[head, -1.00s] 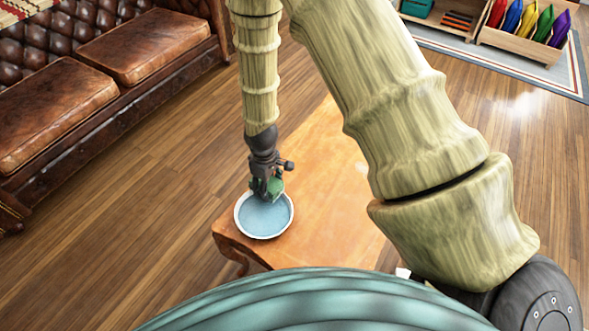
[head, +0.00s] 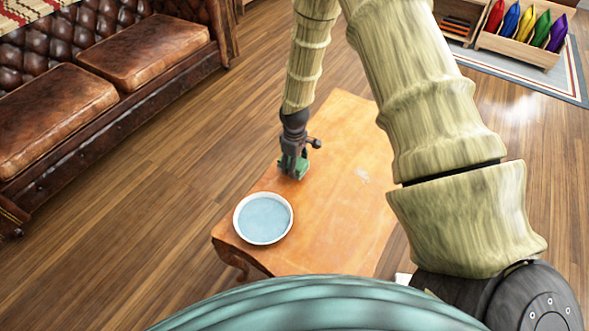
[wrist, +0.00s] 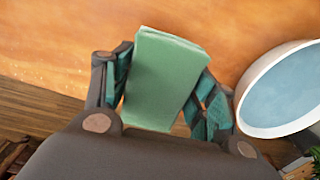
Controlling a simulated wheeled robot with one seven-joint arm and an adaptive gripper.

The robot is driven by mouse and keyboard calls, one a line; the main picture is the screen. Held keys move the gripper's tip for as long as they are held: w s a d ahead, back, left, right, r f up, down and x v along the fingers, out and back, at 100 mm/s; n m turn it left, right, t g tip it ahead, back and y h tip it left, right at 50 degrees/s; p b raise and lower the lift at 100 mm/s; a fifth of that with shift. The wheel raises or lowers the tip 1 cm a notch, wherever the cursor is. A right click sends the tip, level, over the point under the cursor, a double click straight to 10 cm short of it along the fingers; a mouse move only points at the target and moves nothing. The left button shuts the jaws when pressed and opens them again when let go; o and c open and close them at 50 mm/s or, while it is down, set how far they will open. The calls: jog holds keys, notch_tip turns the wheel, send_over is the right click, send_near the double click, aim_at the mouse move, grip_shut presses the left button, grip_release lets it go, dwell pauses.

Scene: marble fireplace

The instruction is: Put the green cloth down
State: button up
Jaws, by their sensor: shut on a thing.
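The green cloth (wrist: 162,78) is a folded, thick pad held between the two fingers of my gripper (wrist: 163,95) in the wrist view. In the head view my gripper (head: 293,168) is shut on the green cloth (head: 299,169), over the wooden table (head: 335,215), beyond the bowl. Whether the cloth touches the tabletop, I cannot tell. The white-rimmed bowl (head: 239,229) with blue water stands near the table's front left corner. It also shows at the right of the wrist view (wrist: 250,115), beside the gripper.
The tabletop is bare right of the gripper apart from a pale patch (head: 362,174). A brown leather sofa (head: 145,48) stands to the left. A wooden bin (head: 522,45) with coloured cushions stands on a rug at the back right.

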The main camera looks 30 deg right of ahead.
jog(key=shift+f, duration=1.55)
jog(key=shift+f, duration=0.15)
jog(key=o, duration=0.9)
notch_tip(320, 180, up, 12)
jog(key=shift+r, duration=0.2)
jog(key=shift+s+p, duration=0.1)
jog(key=shift+p, duration=0.2)
